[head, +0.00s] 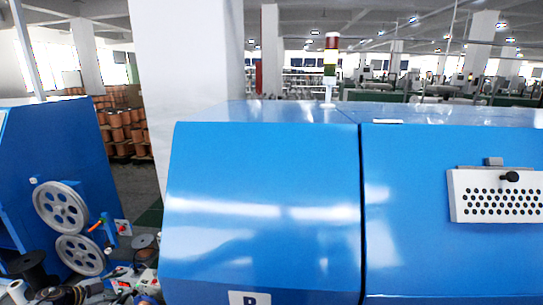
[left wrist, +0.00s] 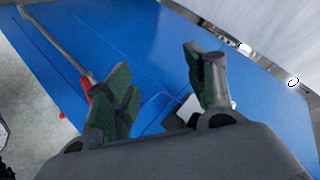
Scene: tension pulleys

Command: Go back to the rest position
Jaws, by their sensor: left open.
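My left gripper (left wrist: 160,84) shows in the left wrist view, its two green-lined fingers spread well apart with nothing between them. Behind the fingers is a blue panel surface. In the head view I cannot clearly pick out the left gripper among the dark parts at the bottom left. My right gripper is in neither view. Two grey spoked pulleys (head: 61,208) are mounted on the blue machine (head: 22,165) at the left.
A large blue cabinet (head: 262,190) with a perforated white plate (head: 497,195) fills the middle and right. A white pillar (head: 188,75) stands behind it. Copper-coloured spools (head: 120,125) are stacked at the back left. A red part (left wrist: 86,86) is near the left finger.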

